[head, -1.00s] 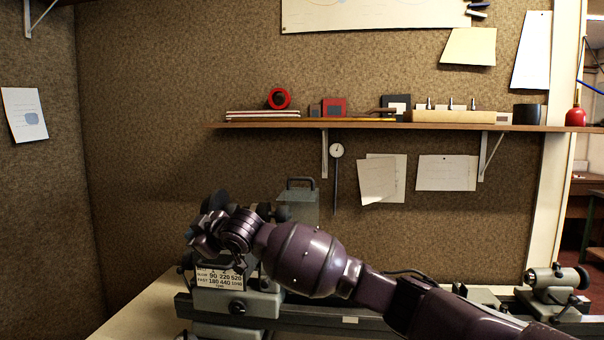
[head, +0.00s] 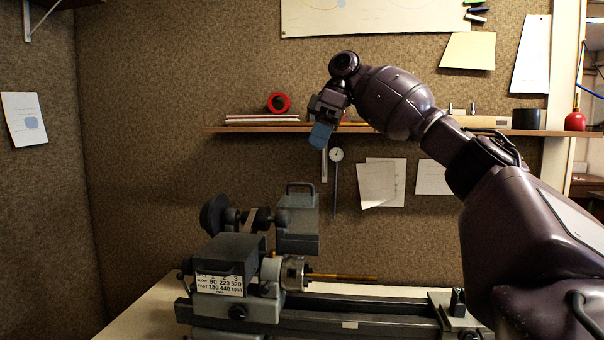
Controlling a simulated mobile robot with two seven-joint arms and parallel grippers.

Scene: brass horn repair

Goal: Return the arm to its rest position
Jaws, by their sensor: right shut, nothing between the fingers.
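My right arm comes in from the right edge, raised, with its wrist in front of the wall shelf. My right gripper (head: 321,135) hangs from the wrist, pointing down, with bluish fingertips shut and nothing held. It is well above the grey lathe (head: 237,262), which stands on the bench at the lower left. A thin brass-coloured rod (head: 343,277) sticks out to the right from the lathe chuck (head: 293,272). My left gripper does not show.
The shelf (head: 240,129) with a red tape roll (head: 279,102) and other items is behind the wrist. A dial gauge (head: 336,155) and papers (head: 382,184) hang below it. The lathe bed (head: 350,318) runs along the bench.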

